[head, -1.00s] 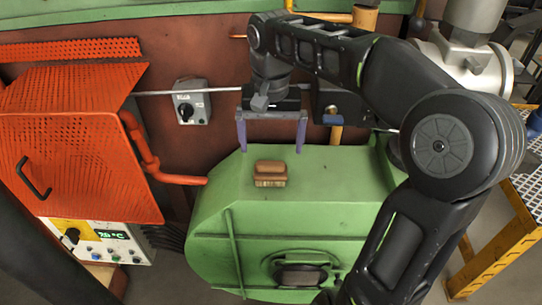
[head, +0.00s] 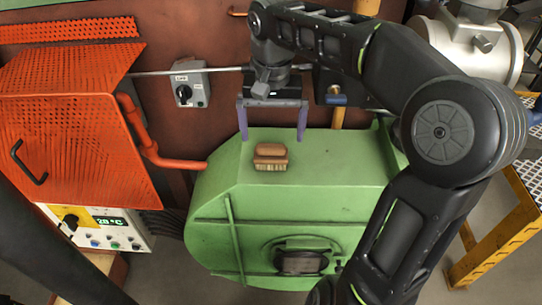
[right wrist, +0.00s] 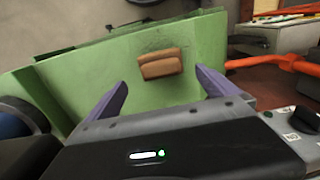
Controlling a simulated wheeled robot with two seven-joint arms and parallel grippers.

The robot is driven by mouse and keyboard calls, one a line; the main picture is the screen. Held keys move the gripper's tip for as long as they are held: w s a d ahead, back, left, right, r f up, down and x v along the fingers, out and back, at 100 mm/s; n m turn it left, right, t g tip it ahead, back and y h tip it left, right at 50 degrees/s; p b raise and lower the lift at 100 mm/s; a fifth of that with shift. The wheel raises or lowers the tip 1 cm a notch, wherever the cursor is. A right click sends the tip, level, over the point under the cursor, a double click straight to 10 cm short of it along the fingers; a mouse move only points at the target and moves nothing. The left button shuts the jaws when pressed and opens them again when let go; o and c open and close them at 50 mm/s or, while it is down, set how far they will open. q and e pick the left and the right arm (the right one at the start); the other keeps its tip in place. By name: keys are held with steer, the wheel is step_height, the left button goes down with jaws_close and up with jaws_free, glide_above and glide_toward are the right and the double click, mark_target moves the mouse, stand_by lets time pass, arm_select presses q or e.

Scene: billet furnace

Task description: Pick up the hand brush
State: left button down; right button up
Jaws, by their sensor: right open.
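The hand brush (head: 270,156) has a brown wooden back and pale bristles. It lies on top of the green machine housing (head: 320,165). My right gripper (head: 272,137) is open, its two purple fingers apart and empty, just behind the brush in the head view. In the right wrist view the brush (right wrist: 161,64) appears beyond the fingertips (right wrist: 160,78), roughly between them, and apart from both. My left gripper is not in view.
An orange perforated guard (head: 75,150) and an orange pipe (head: 150,150) stand to the left. A grey switch box (head: 190,85) is on the red-brown wall behind. A yellow-framed stand (head: 500,235) is at the right.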

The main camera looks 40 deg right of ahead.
mark_target(271, 143)
steer(key=shift+f, duration=0.2)
steer(key=shift+f+b, duration=0.95)
steer(key=shift+b, duration=0.05)
steer(key=shift+w+f+p, duration=0.15)
steer(key=shift+f+p, duration=0.3)
steer(key=shift+f, duration=1)
steer(key=shift+c, duration=0.4)
steer(key=c, duration=1.5)
steer(key=shift+o, duration=0.2)
steer(key=shift+a, duration=0.1)
